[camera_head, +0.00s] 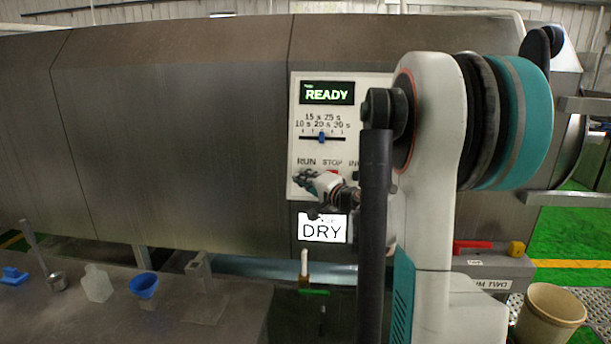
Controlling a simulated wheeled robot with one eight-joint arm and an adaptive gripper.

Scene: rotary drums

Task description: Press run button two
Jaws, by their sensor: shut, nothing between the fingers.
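A white control panel (316,116) is on the front of the big grey metal drum housing. Its green display (326,93) reads READY. Below it is a slider with a blue knob (321,138) on a scale of seconds. The labels RUN (306,161) and STOP (332,162) and a partly hidden label starting "IN" run below that. My gripper (302,177) is shut and empty, in front of the panel just under the RUN label. It covers the run button's place, and I cannot tell whether it touches. A bit of red shows under STOP.
A DRY sign (323,228) is below the panel. A grey bench (120,310) at lower left holds a blue funnel (144,285), a metal ladle (57,281) and a blue item (13,276). A beige bucket (551,313) stands at lower right. My arm hides the panel's right side.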

